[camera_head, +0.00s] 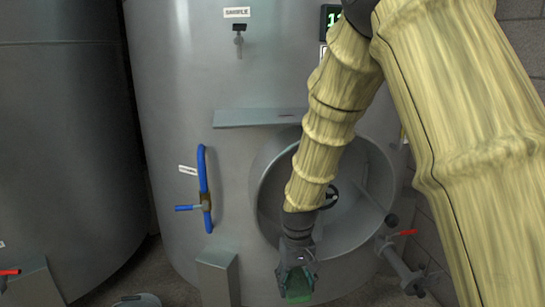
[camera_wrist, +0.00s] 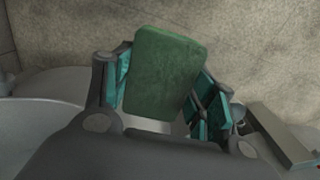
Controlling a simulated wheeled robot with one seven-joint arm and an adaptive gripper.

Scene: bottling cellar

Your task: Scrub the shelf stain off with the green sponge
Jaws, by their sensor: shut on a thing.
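My gripper (camera_head: 297,272) is shut on the green sponge (camera_head: 298,287) and holds it low in front of the round manway of the steel tank. In the wrist view the sponge (camera_wrist: 163,75) is a rounded green block between the two teal-padded fingers of my gripper (camera_wrist: 165,95). A narrow grey shelf (camera_head: 262,117) juts from the tank above the manway. A small dark mark shows near its right end; I cannot tell whether it is the stain. My gripper is well below the shelf.
The big tank (camera_head: 180,60) bears a sample tap (camera_head: 239,38), a blue-handled pipe (camera_head: 205,190) and the open manway (camera_head: 350,220). A red-handled valve (camera_head: 400,235) sticks out at lower right. Another tank (camera_head: 60,130) stands at left.

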